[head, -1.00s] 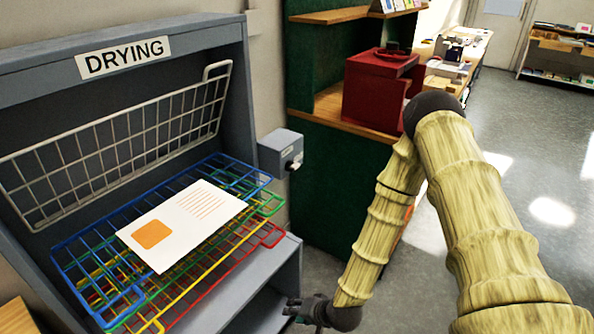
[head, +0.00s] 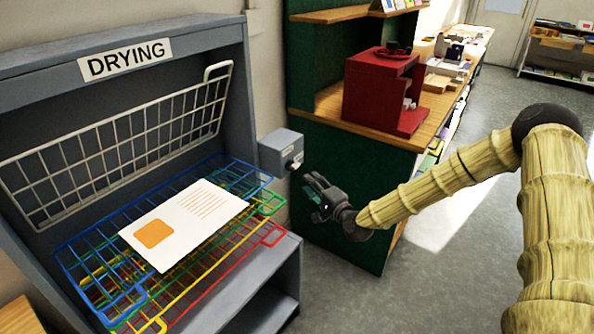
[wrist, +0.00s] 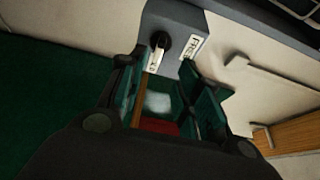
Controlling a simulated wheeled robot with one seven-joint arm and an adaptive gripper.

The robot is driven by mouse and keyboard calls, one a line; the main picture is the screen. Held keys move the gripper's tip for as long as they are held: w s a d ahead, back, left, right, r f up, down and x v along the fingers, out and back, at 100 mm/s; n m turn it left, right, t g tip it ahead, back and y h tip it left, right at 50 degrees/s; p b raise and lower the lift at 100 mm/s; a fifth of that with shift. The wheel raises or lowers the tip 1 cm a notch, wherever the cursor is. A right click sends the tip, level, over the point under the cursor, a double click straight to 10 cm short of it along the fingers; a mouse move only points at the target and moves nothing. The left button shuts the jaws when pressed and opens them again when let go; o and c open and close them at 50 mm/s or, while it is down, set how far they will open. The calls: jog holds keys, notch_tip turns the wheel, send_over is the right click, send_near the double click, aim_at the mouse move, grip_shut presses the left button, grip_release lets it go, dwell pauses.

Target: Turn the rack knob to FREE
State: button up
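The grey knob box (head: 282,151) is on the wall right of the drying rack, with the small knob (head: 298,162) on its front. In the wrist view the dark knob (wrist: 162,40) points down toward a white label (wrist: 154,60) whose text I cannot read. A FREE label (wrist: 199,45) is to its right, tilted in the picture. My gripper (head: 313,184) is below and right of the box in the head view, apart from it. The fingers (wrist: 158,85) are open and empty, with the knob beyond their tips.
The drying rack's coloured wire shelves (head: 80,272) hold a white card (head: 188,222) with an orange square. A white wire shelf (head: 120,145) is tilted up behind. A green cabinet (head: 345,170) with a red box (head: 372,97) stands close behind my gripper. Open floor is at right.

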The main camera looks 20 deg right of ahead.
aim_at(295, 168)
jog(key=p+x, duration=0.2)
jog(key=x, duration=0.8)
jog(key=shift+s+f, duration=0.1)
jog(key=shift+s, duration=0.05)
jog(key=shift+c, duration=0.2)
jog(key=c, duration=0.7)
jog(key=shift+s, duration=0.1)
grip_shut()
jog(key=shift+r, duration=0.2)
